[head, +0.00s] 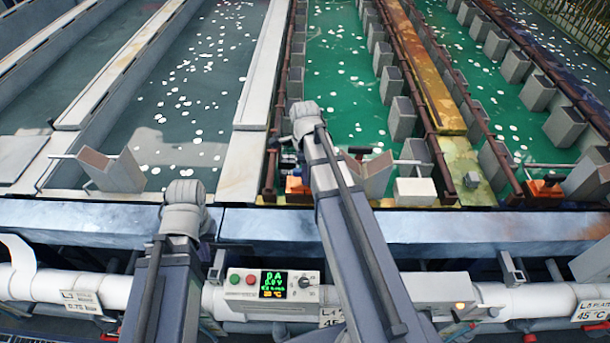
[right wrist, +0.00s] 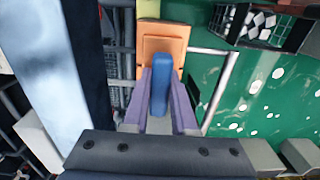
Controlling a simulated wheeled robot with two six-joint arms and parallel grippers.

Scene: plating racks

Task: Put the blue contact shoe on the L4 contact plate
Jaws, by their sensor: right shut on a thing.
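In the right wrist view my right gripper (right wrist: 161,88) is shut on the blue contact shoe (right wrist: 160,92), an upright rounded block between its purple fingers. An orange contact plate (right wrist: 166,42) lies just beyond the fingertips, and the top of the shoe overlaps its lower edge. I cannot tell whether they touch. In the head view an orange plate (head: 297,187) shows beside my right arm, at the green tank's front rim. That arm hides the right gripper and the shoe there. My left gripper is hidden behind its arm at the lower left.
Another orange plate (head: 547,187) sits further right on the tank rim. A grey V-shaped bracket (head: 370,175) stands right of my right arm, and another (head: 112,170) at the left. A control box (head: 272,288) is mounted on the white front pipe. A black basket (right wrist: 258,22) shows in the wrist view.

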